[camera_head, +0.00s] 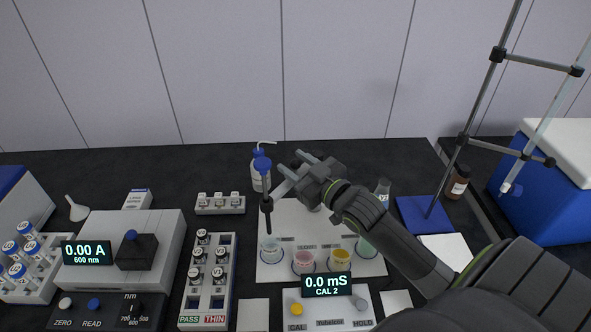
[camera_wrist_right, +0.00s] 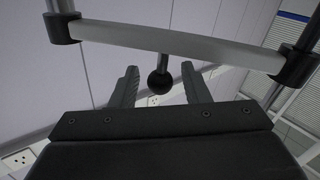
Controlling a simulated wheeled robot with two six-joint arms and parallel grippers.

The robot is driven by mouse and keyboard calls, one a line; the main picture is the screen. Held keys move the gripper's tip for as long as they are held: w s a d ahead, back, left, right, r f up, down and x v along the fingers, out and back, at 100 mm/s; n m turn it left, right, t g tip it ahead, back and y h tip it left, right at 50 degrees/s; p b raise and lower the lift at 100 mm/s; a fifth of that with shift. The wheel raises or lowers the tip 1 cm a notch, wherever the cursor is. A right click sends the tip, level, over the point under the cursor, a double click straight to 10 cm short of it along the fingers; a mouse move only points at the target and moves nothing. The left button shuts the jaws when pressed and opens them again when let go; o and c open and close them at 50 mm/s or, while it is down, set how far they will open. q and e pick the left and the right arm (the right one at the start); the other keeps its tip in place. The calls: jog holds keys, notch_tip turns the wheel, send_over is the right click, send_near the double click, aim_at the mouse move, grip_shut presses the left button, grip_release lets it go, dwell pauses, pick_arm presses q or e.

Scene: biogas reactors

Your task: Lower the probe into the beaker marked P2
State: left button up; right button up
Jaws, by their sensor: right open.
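The probe (camera_head: 267,217) is a dark upright stick with a blue top, at the middle of the head view. Its lower end shows just above the leftmost beaker (camera_head: 270,252); I cannot tell whether it is inside. A pink beaker (camera_head: 303,264), a yellow beaker (camera_head: 341,260) and a green beaker (camera_head: 365,248) stand to the right; I cannot read which is P2. My right gripper (camera_head: 286,171) is open, its fingertips close to the probe's right side. In the right wrist view, a black ball on a rod (camera_wrist_right: 160,82) shows between the open fingers (camera_wrist_right: 160,88). My left gripper is out of view.
The beakers stand on a white mat (camera_head: 290,215) behind a meter reading 0.0 mS, CAL 2 (camera_head: 327,285). A vial rack (camera_head: 207,290) and a photometer (camera_head: 165,225) stand left. A stand with a blue base (camera_head: 410,210) and a white-lidded blue box (camera_head: 540,175) are right.

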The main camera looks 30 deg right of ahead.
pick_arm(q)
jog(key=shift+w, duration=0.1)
pick_arm(e)
jog(key=shift+w, duration=0.15)
grip_shut()
